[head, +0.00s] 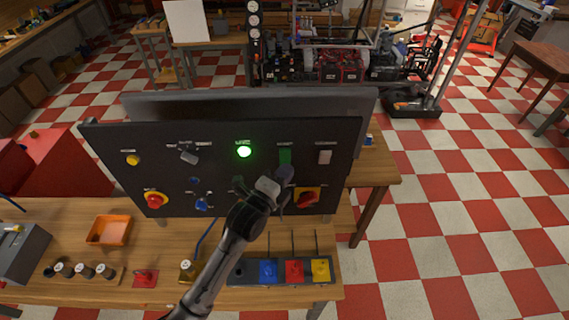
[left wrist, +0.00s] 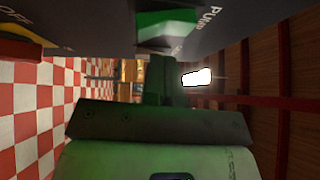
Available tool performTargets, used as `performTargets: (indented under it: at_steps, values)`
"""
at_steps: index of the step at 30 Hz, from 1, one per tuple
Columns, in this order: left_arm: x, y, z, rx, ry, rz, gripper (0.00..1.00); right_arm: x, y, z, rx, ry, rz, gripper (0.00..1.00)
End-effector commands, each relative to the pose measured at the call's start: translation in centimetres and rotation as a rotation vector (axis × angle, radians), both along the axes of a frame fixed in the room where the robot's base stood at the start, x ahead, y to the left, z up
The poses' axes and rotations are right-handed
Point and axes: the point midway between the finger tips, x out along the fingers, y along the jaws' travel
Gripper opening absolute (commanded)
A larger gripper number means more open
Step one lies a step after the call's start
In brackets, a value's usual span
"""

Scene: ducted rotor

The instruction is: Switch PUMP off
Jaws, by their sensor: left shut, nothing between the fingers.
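The dark control panel (head: 215,180) stands on the wooden bench. My right gripper is not in view.
An orange tray (head: 109,230) and a block with blue, red and yellow parts (head: 293,271) are on the bench.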

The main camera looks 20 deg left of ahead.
Motion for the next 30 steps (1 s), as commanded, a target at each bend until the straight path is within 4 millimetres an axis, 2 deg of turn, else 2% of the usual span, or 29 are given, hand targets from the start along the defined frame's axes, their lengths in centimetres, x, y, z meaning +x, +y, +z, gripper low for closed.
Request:
performTargets:
  at_steps: [20, 30]
  values:
    - [0.03, 0.02, -0.02, 0.0, 0.0, 0.0, 0.0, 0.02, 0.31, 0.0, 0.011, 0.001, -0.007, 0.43]
    - [0.69, 0.32, -0.35, 0.001, -0.001, 0.0, 0.0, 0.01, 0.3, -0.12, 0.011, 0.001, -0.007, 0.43]
